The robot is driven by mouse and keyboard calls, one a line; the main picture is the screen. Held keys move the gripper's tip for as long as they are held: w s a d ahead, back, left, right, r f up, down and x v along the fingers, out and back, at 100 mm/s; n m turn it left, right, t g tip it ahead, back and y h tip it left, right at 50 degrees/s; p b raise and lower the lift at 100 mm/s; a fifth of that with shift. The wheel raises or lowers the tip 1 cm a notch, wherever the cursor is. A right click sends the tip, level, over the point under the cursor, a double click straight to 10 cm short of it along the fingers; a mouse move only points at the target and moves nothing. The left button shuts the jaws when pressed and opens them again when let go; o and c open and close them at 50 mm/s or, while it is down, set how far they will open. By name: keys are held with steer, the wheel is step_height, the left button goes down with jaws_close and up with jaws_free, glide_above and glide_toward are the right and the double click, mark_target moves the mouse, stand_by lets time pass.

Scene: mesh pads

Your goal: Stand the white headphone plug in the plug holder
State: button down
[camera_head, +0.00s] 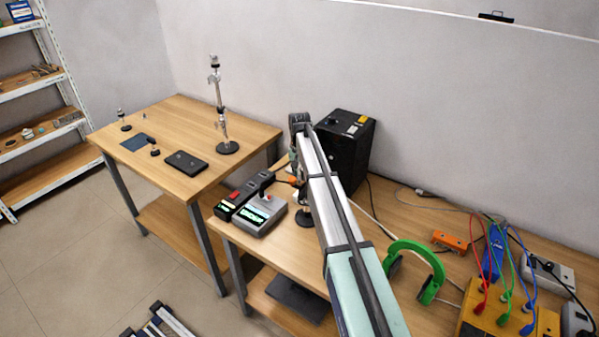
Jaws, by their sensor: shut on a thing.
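My gripper (294,171) hangs below the far end of my arm, over the back left part of the near table. My arm covers much of it. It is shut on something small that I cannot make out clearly. I cannot pick out the white headphone plug for sure. A pale bit (297,195) shows just under the gripper, above a round dark base (305,219); whether they touch is unclear. I cannot tell for sure which thing is the plug holder. A flat black block (185,162) with small marks lies on the far left table.
Green headphones (415,262) and a yellow box with colored cables (500,318) are at right. A tall metal stand (222,118) rises from the left table (180,115).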

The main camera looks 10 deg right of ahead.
mark_target(300, 178)
steer(key=shift+f+b, duration=0.6)
steer(key=shift+f, duration=1.3)
steer(key=shift+f+b, duration=0.8)
steer(key=shift+f, duration=1.25)
steer(key=c, duration=1)
jaws_free()
steer(key=shift+o, duration=0.2)
step_height(300, 178, up, 12)
steer(key=shift+f, duration=0.25)
steer(key=shift+r, duration=0.3)
